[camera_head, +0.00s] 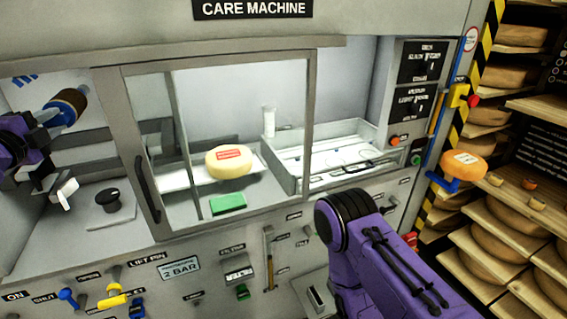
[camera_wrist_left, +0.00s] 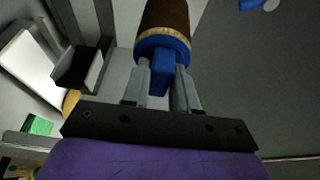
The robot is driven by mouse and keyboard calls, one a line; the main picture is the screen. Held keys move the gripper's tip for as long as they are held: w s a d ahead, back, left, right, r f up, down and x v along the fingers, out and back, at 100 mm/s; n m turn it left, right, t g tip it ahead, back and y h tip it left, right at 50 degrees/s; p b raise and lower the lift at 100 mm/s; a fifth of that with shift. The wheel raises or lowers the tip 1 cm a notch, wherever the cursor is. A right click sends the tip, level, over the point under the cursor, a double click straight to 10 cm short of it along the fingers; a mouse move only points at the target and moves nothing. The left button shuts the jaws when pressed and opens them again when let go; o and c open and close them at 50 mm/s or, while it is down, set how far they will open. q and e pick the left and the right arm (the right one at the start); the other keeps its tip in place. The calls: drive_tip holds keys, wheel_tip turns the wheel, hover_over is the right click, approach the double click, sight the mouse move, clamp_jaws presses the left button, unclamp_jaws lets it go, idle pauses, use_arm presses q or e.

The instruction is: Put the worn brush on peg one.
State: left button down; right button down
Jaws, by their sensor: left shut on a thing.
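The brush has a dark brown round head (camera_head: 70,102) with a tan rim and a blue collar and handle. In the left wrist view the brush (camera_wrist_left: 166,25) points away from my left gripper (camera_wrist_left: 160,88), and the fingers stand on both sides of the handle. I cannot make out peg one. My right arm crosses the lower right of the head view, but its gripper is not in view.
The care machine has a framed glass door (camera_head: 142,180) with a dark handle. Behind it are a yellow cheese wheel (camera_head: 229,161) and a green block (camera_head: 228,203). A black knob (camera_head: 108,200) stands on the left ledge. Cheese shelves (camera_head: 500,215) are at the right.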

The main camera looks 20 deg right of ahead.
use_arm(q)
drive_tip(key=shift+s+r, duration=0.15)
drive_tip(key=shift+s, duration=0.15)
drive_tip(key=shift+s+b, duration=0.25)
drive_tip(key=shift+b, duration=0.2)
drive_tip(key=shift+s+b, duration=0.4)
drive_tip(key=shift+s, duration=0.3)
drive_tip(key=shift+s+b, duration=0.3)
drive_tip(key=shift+s, duration=0.05)
drive_tip(key=shift+s+a+b, duration=0.1)
drive_tip(key=shift+s+b, duration=0.75)
drive_tip(key=shift+s, duration=0.7)
